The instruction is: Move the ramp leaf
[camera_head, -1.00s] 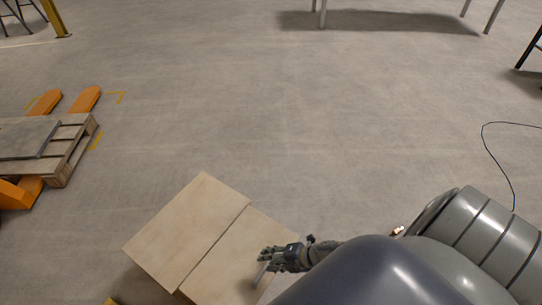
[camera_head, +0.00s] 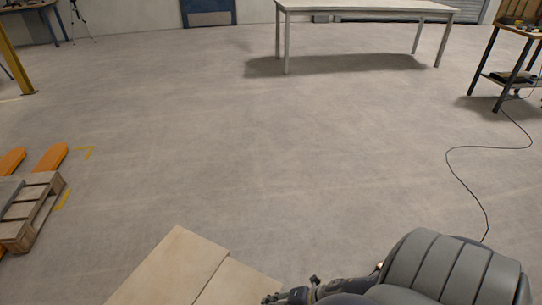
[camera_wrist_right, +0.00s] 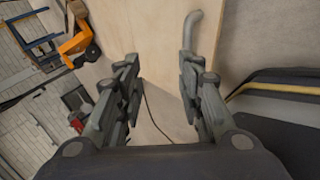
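The ramp leaf appears to be the pale plywood board (camera_head: 172,268) at the bottom of the head view. A seam splits the plywood into two panels, and the lower part is cut off by the frame. My right gripper (camera_head: 270,298) is at the bottom edge, beside the right panel. In the right wrist view the plywood (camera_wrist_right: 150,35) lies beyond my right gripper (camera_wrist_right: 158,75), whose fingers are spread wide apart. A grey bent handle (camera_wrist_right: 189,32) stands at the right fingertip; I cannot tell if they touch. My left gripper is out of view.
A wooden pallet (camera_head: 32,212) with orange forks (camera_head: 50,157) stands at the left. A long table (camera_head: 365,6) and a workbench (camera_head: 515,60) stand farther back. A black cable (camera_head: 452,165) lies on the floor at right. The middle floor is clear.

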